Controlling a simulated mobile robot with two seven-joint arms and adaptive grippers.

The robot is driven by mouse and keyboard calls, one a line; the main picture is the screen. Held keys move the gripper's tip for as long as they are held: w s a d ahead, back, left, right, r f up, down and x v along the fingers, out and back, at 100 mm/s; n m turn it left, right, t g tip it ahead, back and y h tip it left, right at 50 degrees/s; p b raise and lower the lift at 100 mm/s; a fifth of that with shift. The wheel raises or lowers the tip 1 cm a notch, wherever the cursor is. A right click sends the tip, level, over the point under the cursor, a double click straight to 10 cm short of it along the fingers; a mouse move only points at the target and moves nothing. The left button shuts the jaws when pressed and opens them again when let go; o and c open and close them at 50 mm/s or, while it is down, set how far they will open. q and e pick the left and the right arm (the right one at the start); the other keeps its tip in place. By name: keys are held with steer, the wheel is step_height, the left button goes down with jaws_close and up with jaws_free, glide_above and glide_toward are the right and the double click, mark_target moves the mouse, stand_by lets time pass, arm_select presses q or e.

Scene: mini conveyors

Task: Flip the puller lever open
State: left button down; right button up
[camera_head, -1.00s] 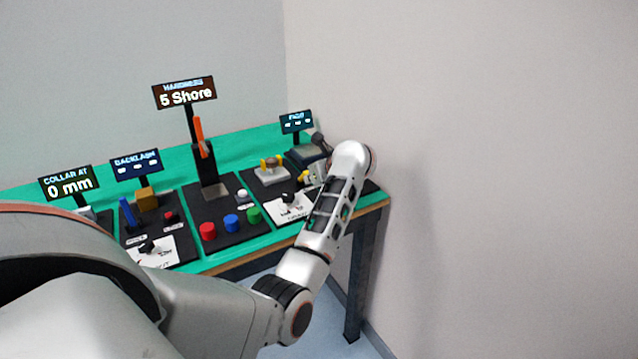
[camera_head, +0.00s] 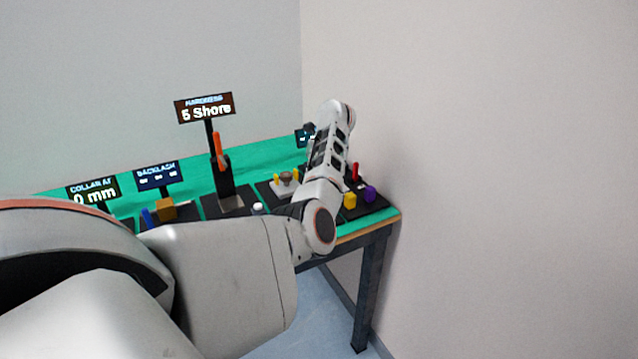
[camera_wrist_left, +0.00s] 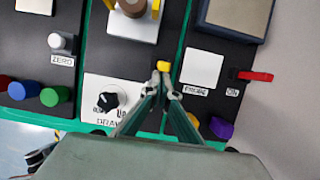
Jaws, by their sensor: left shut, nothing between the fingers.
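My left gripper (camera_wrist_left: 168,88) is shut and empty in the left wrist view, above the dark panels. Its fingertips are beside a small yellow tip (camera_wrist_left: 163,66), which looks like a lever end; I cannot tell whether they touch. The puller-like fixture, a brown round part (camera_wrist_left: 132,7) between yellow posts, stands just beyond; it also shows in the head view (camera_head: 286,179). A red lever (camera_wrist_left: 255,76) by an "ON" label lies to the right. In the head view my left forearm hides the gripper and the yellow tip. My right gripper is out of view.
A white dial plate (camera_wrist_left: 115,87) lies left of the fingers. A yellow block (camera_head: 349,201) and a purple knob (camera_head: 370,193) sit near the table's right end. A tall stand with an orange lever (camera_head: 219,147) and a screen rises left of my forearm. A wall closes the right side.

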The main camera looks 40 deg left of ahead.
arm_select(q)
steer(key=shift+d+r, duration=0.25)
steer(key=shift+a+r+p, duration=0.1)
steer(key=shift+r+p, duration=0.25)
steer(key=shift+r, duration=0.35)
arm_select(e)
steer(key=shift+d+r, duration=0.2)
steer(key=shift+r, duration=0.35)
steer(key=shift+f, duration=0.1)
arm_select(q)
steer(key=p+v, duration=0.5)
steer(key=v, duration=0.5)
steer(key=shift+a+p, duration=0.2)
steer(key=shift+p, duration=0.1)
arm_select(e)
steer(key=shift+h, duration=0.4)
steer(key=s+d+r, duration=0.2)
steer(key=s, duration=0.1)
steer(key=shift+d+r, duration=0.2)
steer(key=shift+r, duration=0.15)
